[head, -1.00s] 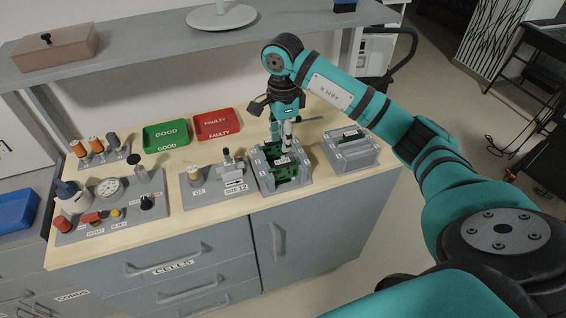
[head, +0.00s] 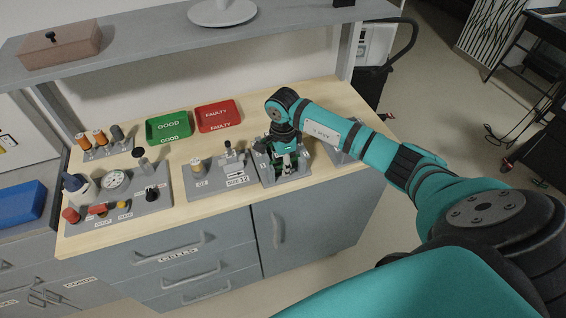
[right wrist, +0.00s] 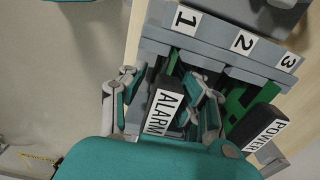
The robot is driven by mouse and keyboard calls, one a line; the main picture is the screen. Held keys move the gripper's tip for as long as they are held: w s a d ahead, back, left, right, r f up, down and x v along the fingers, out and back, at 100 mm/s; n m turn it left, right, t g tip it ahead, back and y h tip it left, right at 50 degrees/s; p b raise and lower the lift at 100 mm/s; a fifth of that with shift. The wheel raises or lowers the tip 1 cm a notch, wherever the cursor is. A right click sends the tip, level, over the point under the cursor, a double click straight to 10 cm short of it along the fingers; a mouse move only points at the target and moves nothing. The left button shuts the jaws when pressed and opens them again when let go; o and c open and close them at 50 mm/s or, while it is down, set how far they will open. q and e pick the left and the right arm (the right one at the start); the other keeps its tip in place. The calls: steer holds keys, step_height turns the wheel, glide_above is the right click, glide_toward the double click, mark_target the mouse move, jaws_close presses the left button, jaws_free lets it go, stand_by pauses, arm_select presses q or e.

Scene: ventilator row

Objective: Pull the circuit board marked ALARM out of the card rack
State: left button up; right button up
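The grey card rack (head: 290,180) stands near the bench's front edge, partly hidden by my right gripper (head: 285,157) above it. In the right wrist view, the rack (right wrist: 190,50) has slot labels 1, 2 and 3. The ALARM board (right wrist: 164,108) has a black handle with a white label and sits toward the slot 1 side. The POWER board (right wrist: 262,128) sits toward slot 3. My right gripper (right wrist: 168,98) has one finger on each side of the ALARM handle and looks open around it; contact is not clear. My left gripper is not in view.
Another grey holder (head: 345,152) stands right of the rack, partly behind my right arm. A fixture with a SIZE 12 label (head: 220,178) is close on the left. A green GOOD tray (head: 168,129) and a red FAULTY tray (head: 217,115) lie behind. A shelf (head: 150,48) spans above.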

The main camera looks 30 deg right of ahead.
jaws_close()
steer(key=shift+r, duration=0.2)
stand_by(0.6)
steer(key=shift+r+p, duration=2.5)
steer(key=shift+r, duration=1.6)
